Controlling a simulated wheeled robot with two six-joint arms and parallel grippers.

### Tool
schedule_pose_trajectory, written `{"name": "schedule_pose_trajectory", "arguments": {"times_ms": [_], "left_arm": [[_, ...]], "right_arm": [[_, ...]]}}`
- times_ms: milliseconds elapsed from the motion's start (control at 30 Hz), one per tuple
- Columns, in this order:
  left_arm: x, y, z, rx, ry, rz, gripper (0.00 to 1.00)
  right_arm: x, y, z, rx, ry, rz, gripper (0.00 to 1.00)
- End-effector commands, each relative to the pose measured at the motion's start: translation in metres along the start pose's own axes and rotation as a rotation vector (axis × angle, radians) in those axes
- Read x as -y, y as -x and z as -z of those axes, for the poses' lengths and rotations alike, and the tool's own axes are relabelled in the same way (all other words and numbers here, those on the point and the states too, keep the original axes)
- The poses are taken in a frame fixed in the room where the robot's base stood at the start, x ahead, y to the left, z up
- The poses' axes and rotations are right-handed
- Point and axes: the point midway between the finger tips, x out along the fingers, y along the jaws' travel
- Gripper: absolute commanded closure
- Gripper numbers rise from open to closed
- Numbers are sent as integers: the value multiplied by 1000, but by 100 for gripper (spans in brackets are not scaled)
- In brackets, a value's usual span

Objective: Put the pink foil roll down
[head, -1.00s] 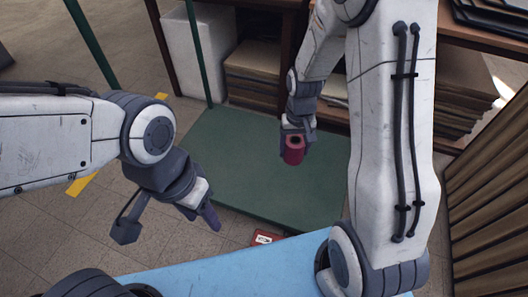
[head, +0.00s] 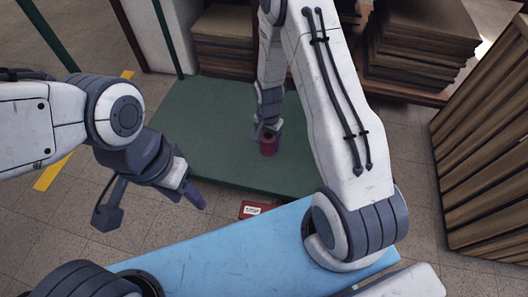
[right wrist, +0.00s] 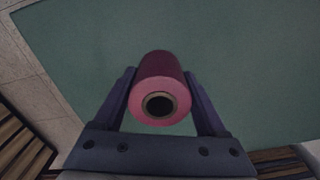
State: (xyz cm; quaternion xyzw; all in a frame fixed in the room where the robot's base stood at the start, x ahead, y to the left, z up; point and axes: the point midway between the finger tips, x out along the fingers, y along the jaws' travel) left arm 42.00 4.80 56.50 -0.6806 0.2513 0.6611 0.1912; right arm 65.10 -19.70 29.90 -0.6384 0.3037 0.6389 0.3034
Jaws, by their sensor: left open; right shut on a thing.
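The pink foil roll (head: 268,146) is a short, dark pink cylinder with a dark core hole. My right gripper (head: 266,135) is shut on it, over the green surface (head: 200,130). In the right wrist view the roll (right wrist: 160,90) sits between the two fingers of the right gripper (right wrist: 160,98), its pink end facing the camera. I cannot tell whether the roll touches the green surface. My left gripper (head: 150,210) is open and empty at the left, away from the roll.
A red box with a white label (head: 256,209) lies by the front edge of the green surface. Brown stacked sheets (head: 425,40) stand at the back right and slatted brown material (head: 490,150) at the right. Much of the green surface is clear.

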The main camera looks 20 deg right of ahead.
Motion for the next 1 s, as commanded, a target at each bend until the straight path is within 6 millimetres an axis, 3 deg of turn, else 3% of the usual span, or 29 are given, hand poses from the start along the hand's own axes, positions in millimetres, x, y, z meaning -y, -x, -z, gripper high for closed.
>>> {"name": "schedule_pose_trajectory", "arguments": {"times_ms": [200,433,833,867,900,1000], "left_arm": [[1,-10,0,0,0,0,50],[2,-35,-2,0,0,0,50],[2,-34,-2,0,0,0,50],[2,-34,-2,0,0,0,50],[2,-34,-2,0,0,0,50],[2,-34,-2,0,0,0,50]], "right_arm": [[10,-12,-3,0,-1,0,90],[10,-46,-3,0,0,0,90],[10,-49,-3,0,0,0,90],[10,-48,-3,0,0,0,18],[10,-48,-3,0,0,0,3],[10,-48,-3,0,0,0,0]]}}
